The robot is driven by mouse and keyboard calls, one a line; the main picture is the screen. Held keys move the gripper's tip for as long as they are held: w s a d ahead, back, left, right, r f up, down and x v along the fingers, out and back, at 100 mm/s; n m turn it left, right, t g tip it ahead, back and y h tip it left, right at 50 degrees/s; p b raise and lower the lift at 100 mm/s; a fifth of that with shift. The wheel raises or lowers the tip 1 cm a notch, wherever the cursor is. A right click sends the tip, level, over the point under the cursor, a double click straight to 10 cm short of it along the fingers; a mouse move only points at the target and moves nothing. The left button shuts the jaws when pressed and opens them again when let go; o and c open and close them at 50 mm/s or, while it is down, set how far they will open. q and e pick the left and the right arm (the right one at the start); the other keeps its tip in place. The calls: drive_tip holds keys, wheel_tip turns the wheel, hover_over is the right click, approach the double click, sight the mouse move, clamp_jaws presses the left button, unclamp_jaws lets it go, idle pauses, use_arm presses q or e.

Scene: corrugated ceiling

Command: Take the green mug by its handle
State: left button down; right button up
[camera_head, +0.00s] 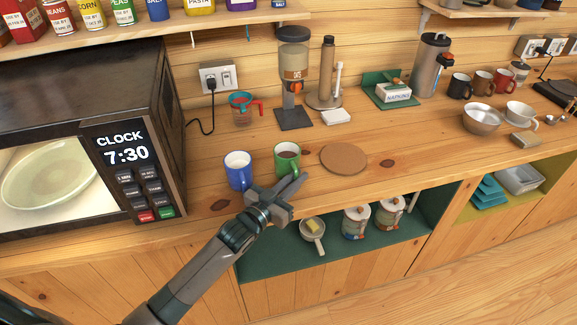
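The green mug (287,153) stands upright on the wooden counter, just right of the blue mug (238,171), with something dark inside. My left gripper (299,179) reaches in from the lower left, with its fingers at the near right side of the green mug. The fingers cover the lower front of the mug, and its handle is not clearly visible. I cannot tell whether the fingers are open or shut, or whether they touch the mug. My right gripper is not in view.
A microwave (150,88) stands at the left. A round cork mat (343,158) lies right of the green mug. A red-handled measuring cup (241,108) and a dispenser (293,72) stand behind. The counter's front edge and an open shelf lie below my gripper.

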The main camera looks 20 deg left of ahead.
sight(296, 170)
use_arm(q)
drive_tip(key=shift+r, duration=0.35)
idle(0.3)
drive_tip(key=shift+r+b, duration=0.65)
drive_tip(key=shift+r, duration=1.1)
drive_tip(key=s+d+r+b, duration=0.2)
drive_tip(key=s+d+r, duration=0.5)
drive_tip(key=d, duration=0.2)
drive_tip(key=shift+s+d, duration=0.1)
idle(0.3)
